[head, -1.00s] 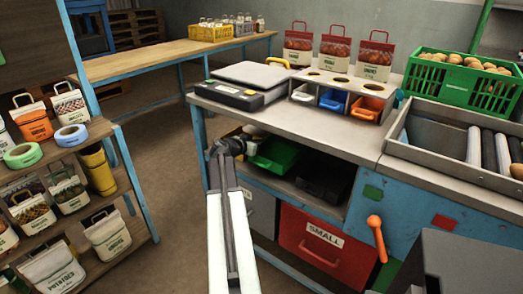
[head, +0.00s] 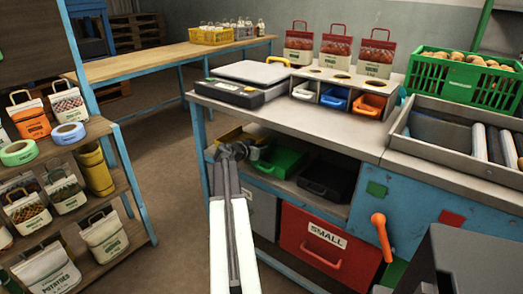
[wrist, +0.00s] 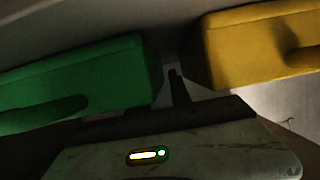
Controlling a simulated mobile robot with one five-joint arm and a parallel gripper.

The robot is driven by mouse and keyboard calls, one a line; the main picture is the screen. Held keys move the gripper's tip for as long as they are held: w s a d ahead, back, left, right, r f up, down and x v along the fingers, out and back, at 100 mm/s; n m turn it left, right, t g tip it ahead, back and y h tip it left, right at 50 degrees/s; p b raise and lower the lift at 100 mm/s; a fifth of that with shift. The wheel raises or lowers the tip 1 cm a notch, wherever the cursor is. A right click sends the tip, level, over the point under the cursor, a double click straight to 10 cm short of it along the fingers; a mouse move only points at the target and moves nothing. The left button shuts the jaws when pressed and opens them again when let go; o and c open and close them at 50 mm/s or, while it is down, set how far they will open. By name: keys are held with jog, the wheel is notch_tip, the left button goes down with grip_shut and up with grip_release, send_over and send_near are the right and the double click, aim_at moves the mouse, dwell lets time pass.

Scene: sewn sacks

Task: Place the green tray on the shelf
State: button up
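The green tray (head: 284,161) lies on the shelf (head: 300,194) under the grey bench top, between a yellow tray (head: 229,136) and a black tray (head: 328,176). My gripper (head: 236,150) is at the shelf's front left, beside the green tray's left end. In the wrist view the green tray (wrist: 85,75) is close on the left and the yellow tray (wrist: 265,45) on the right. A dark finger of my gripper (wrist: 178,88) points into the gap between them. I see no clear grip on either tray, and the finger opening cannot be made out.
The bench top (head: 270,115) overhangs the shelf and bears a scale (head: 240,85). Below the shelf is a red bin (head: 325,242) marked SMALL. An orange lever (head: 381,235) sticks out at right. A rack with sacks (head: 105,235) stands left; the floor between is clear.

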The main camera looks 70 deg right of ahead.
jog(key=shift+r, duration=0.25)
jog(key=p+v, duration=0.4)
jog(key=v, duration=0.8)
